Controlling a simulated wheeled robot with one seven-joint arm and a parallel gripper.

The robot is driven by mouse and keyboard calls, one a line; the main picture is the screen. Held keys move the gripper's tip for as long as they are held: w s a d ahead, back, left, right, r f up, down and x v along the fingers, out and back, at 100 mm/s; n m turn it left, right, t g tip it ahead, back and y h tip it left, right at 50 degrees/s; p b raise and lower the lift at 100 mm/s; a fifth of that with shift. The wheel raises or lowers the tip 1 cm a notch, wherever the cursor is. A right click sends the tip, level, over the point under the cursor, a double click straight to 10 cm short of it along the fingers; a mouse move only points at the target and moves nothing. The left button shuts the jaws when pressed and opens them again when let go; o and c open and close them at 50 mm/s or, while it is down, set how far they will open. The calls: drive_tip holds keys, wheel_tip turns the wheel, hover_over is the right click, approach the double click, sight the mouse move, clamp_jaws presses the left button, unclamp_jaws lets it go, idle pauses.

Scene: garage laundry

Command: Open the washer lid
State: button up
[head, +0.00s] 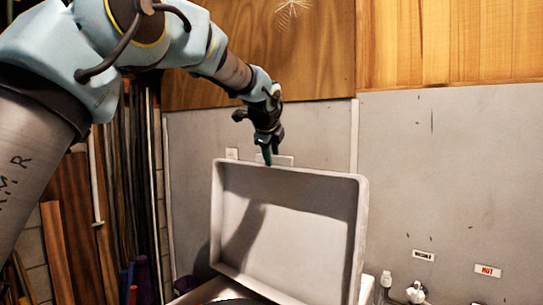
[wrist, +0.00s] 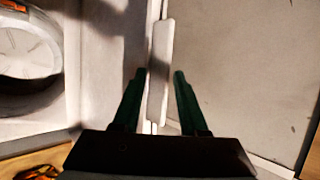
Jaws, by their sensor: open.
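The washer lid (head: 290,222) is a pale tray-like panel in the head view. It is raised and stands nearly upright, its recessed inner side facing me. My gripper (head: 267,156) points down at the lid's top edge, left of its middle. Whether it touches the lid is unclear. In the wrist view, my gripper (wrist: 160,74) has its two green fingers spread apart, with a pale strip visible between them. The washer's round opening (wrist: 28,42) shows at upper left there. In the head view, most of the washer body is cut off below.
A grey wall (head: 450,180) stands behind the lid, with wood panels (head: 440,45) above. Taps (head: 416,290) and a red-lettered HOT label (head: 487,271) are at lower right. Long boards (head: 70,225) lean at left, near purple and red bottles (head: 140,280).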

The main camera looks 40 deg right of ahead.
drive_tip(key=b+v, duration=0.4)
drive_tip(key=v, duration=0.6)
drive_tip(key=shift+s+a+r, duration=0.15)
drive_tip(key=w+a+f+n+g+y, duration=0.15)
drive_tip(key=w+a+f+n, duration=0.3)
drive_tip(key=a+f, duration=0.45)
drive_tip(key=w+a+f+n+y, duration=0.25)
drive_tip(key=a+f+n, duration=0.4)
drive_tip(key=a, duration=0.45)
drive_tip(key=w+a+f+n+y, duration=0.1)
drive_tip(key=w+a+f+n, duration=0.35)
drive_tip(key=a+f, duration=0.55)
drive_tip(key=s+a+f+n+g, duration=0.1)
drive_tip(key=s+a+f+n, duration=0.3)
drive_tip(key=a, duration=0.4)
drive_tip(key=s+a+f+n+g+y+b, duration=0.1)
drive_tip(key=s+a+f+n, duration=0.4)
drive_tip(key=a+n, duration=0.1)
drive_tip(key=s+a+f+n+g+y, duration=0.1)
drive_tip(key=s+a+f+n, duration=0.4)
drive_tip(key=a, duration=0.4)
drive_tip(key=shift+a, duration=0.35)
